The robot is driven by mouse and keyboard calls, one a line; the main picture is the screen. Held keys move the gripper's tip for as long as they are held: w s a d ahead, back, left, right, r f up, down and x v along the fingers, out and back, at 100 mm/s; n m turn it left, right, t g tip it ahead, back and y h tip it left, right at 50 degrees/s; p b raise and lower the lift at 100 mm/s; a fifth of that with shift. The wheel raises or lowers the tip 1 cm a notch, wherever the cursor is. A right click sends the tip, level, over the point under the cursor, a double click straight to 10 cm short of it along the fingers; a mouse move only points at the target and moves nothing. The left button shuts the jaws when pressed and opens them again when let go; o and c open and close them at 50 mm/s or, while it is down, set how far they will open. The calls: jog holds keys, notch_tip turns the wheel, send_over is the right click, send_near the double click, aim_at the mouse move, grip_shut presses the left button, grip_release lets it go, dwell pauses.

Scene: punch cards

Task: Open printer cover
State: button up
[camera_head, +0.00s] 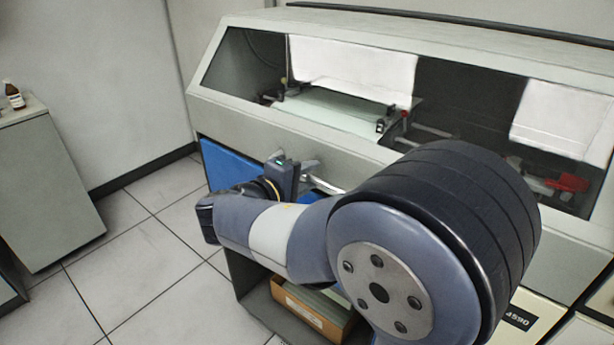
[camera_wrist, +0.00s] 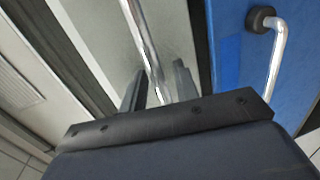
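The printer (camera_head: 250,120) is a large beige cabinet. Its sloped cover (camera_head: 460,52) has a dark window showing white paper inside, and it appears closed. A chrome bar handle (camera_head: 322,183) is on the front below the window, partly hidden behind my arm. My gripper (camera_head: 290,172) is at the left end of this handle. In the wrist view, my gripper (camera_wrist: 158,90) has its two dark fingers apart, one on each side of the chrome bar (camera_wrist: 143,40). Slim gaps seem to show between fingers and bar; contact is not clear.
A blue panel (camera_head: 228,166) with a second chrome handle (camera_wrist: 277,60) lies below the cover. A cardboard box (camera_head: 310,308) sits in the open lower bay. A grey cabinet (camera_head: 45,190) with a brown bottle (camera_head: 14,97) stands at left. The tiled floor between is clear.

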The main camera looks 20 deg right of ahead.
jog(key=shift+c, duration=0.4)
grip_shut()
